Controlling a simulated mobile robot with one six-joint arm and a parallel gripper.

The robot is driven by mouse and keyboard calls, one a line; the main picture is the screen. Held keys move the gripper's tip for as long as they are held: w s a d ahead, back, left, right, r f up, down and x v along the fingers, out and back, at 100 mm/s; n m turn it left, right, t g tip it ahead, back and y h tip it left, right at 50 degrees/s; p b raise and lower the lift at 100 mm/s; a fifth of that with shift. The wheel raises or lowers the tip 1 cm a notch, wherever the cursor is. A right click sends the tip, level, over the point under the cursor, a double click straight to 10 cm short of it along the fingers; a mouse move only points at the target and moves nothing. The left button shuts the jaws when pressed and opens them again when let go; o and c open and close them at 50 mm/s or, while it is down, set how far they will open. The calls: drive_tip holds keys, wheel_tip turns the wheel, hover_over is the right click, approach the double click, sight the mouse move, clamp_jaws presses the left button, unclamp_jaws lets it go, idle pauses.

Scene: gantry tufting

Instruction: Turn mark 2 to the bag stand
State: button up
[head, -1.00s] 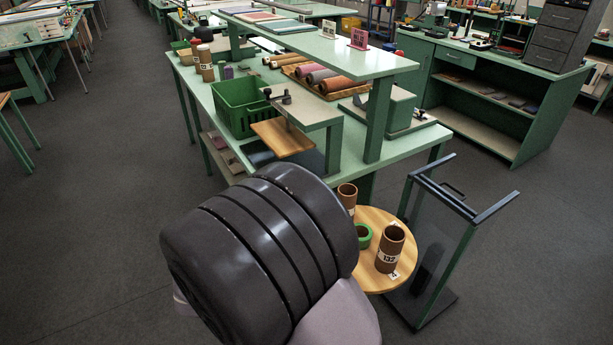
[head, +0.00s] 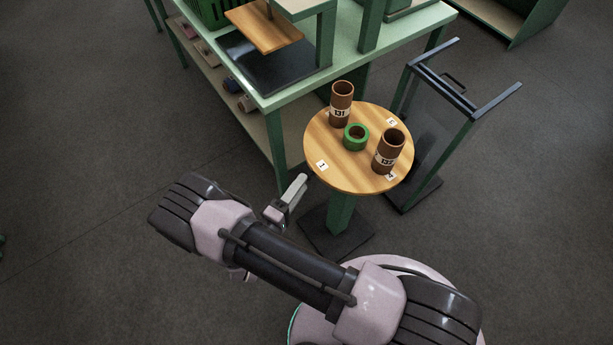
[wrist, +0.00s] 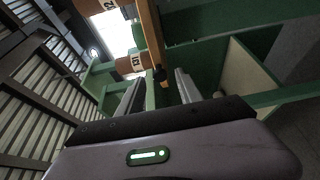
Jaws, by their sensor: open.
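A round wooden turntable (head: 345,178) stands on a green post, with white mark cards on its top. The card reading 1 (head: 322,165) is at its left front and the card reading 4 (head: 391,176) is at its right front. A third card (head: 391,122) at the back right is too small to read surely. The dark bag stand (head: 436,130) with two prongs is right of the turntable. My gripper (head: 303,181) is open at the turntable's left front edge. In the wrist view a dark knob (wrist: 160,75) on the wooden rim shows between the fingertips; contact cannot be told.
Brown tubes 131 (head: 341,103) and 132 (head: 388,151) stand on the turntable, with a green ring (head: 356,137) between them. A green workbench (head: 275,98) is close behind and left. The floor at left is clear.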

drive_tip(key=x, duration=0.4)
clamp_jaws()
idle(1.4)
